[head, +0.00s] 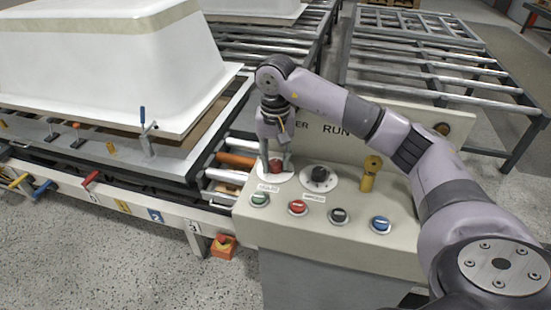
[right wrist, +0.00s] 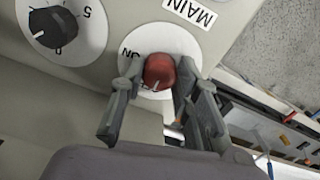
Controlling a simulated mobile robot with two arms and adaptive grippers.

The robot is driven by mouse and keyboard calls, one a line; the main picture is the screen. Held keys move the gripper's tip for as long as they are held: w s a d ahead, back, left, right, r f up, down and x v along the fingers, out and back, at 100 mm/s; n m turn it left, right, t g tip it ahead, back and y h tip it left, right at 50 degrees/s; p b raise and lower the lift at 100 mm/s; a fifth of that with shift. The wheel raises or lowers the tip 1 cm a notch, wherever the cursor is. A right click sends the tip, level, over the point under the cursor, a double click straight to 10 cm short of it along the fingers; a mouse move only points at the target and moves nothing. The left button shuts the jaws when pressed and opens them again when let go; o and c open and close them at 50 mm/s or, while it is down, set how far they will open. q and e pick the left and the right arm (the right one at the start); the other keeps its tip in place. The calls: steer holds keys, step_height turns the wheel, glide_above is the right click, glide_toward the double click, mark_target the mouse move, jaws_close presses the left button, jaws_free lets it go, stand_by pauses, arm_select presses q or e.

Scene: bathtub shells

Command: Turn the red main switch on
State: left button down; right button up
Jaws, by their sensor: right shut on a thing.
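The red main switch (head: 275,167) is a round knob on a white disc at the back left of the control panel's sloped face (head: 345,208). In the right wrist view the red knob (right wrist: 159,70) sits below the MAIN label (right wrist: 190,11). "ON" is printed left of the knob; lettering below it is partly hidden. A pale mark on the knob faces down in that view, not toward "ON". My right gripper (head: 276,161) points down over the switch, its fingers closed on the knob from both sides. My left gripper is not in view.
A black dial (head: 319,174) sits right of the switch, with a yellow key-like handle (head: 371,173) beyond it. Green, red, black and blue buttons line the panel's front. A white tub shell (head: 110,65) rests on the conveyor at left. An orange-red pedal (head: 223,246) is on the floor.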

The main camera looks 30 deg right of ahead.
steer(key=shift+m, duration=0.4)
steer(key=m, duration=0.3)
steer(key=shift+m+b, duration=0.4)
steer(key=m, duration=0.4)
steer(key=shift+m, duration=0.3)
steer(key=m, duration=0.4)
steer(key=shift+m, duration=2.5)
steer(key=o, duration=1.2)
steer(key=shift+c, duration=0.2)
steer(key=shift+r, duration=0.1)
